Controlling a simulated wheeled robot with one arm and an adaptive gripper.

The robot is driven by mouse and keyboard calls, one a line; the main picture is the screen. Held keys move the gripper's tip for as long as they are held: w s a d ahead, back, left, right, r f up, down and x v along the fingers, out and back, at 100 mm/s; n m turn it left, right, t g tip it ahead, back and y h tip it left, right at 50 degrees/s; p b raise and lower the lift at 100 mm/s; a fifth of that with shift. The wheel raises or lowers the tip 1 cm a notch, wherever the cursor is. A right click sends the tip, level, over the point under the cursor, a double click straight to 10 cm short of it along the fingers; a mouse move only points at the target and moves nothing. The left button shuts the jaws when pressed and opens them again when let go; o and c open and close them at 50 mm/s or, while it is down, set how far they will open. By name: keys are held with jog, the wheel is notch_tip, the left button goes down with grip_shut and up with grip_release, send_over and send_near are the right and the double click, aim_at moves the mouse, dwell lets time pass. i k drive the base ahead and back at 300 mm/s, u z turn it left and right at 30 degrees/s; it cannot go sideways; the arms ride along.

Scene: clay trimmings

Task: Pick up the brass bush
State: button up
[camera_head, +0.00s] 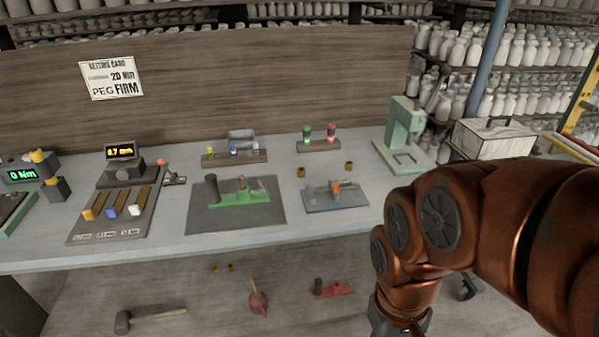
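Two small brass-coloured pieces that look like bushes stand on the grey bench: one brass bush (301,171) left of centre-right, and another brass bush (349,166) to its right, behind the blue-grey fixture. Two more small brass pieces (215,267) lie lower down, below the bench top. I cannot tell which one the task means. My copper-coloured arm fills the right side and bends down in front of the bench. Its end runs off the bottom edge, so my gripper's fingers are out of view, and what they hold cannot be seen.
The blue-grey fixture (336,197) with an orange part and the green fixture (238,198) on a dark mat sit nearby. A pale green press (404,140) stands at the back right. Racks with coloured pieces (318,145) line the back. Bare bench (290,225) shows along the front.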

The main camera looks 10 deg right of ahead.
aim_at(301, 170)
jog(key=u, duration=0.05)
jog(key=i, duration=0.5)
jog(key=u, duration=1.65)
